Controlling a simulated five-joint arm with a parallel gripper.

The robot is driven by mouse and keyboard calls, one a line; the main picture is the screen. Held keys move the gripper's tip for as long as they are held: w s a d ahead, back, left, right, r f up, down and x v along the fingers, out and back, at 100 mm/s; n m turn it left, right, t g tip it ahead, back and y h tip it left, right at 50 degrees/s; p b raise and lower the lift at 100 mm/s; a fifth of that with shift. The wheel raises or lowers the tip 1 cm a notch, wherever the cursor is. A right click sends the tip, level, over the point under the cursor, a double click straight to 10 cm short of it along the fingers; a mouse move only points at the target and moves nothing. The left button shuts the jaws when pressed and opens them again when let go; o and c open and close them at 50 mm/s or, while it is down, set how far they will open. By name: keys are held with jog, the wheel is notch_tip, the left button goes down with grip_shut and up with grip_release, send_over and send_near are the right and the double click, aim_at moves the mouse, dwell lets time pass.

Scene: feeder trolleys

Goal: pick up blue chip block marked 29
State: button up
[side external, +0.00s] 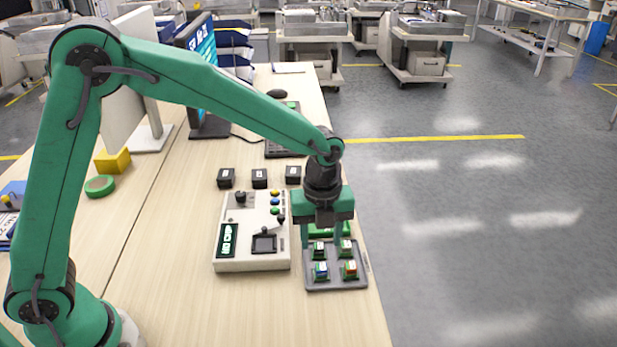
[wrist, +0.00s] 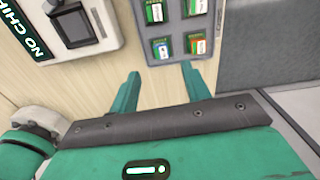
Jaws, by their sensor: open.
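A small blue-topped chip block (side external: 320,270) sits in the near left place of a grey tray (side external: 336,286). It also shows in the wrist view (wrist: 161,48); its number is too small to read. My gripper (side external: 322,243) points down over the tray. In the wrist view its two green fingers (wrist: 160,70) are apart with nothing between them, below the blue block in the picture.
A white control box (side external: 252,262) with joystick, buttons and screen stands left of the tray. Several small black blocks (side external: 260,178) stand behind it. The table edge lies just right of the tray. A green tape roll (side external: 100,186) and yellow block (side external: 113,160) are farther left.

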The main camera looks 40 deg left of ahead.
aim_at(321, 267)
jog(key=shift+d+f, duration=0.15)
jog(key=shift+f, duration=3.85)
grip_shut()
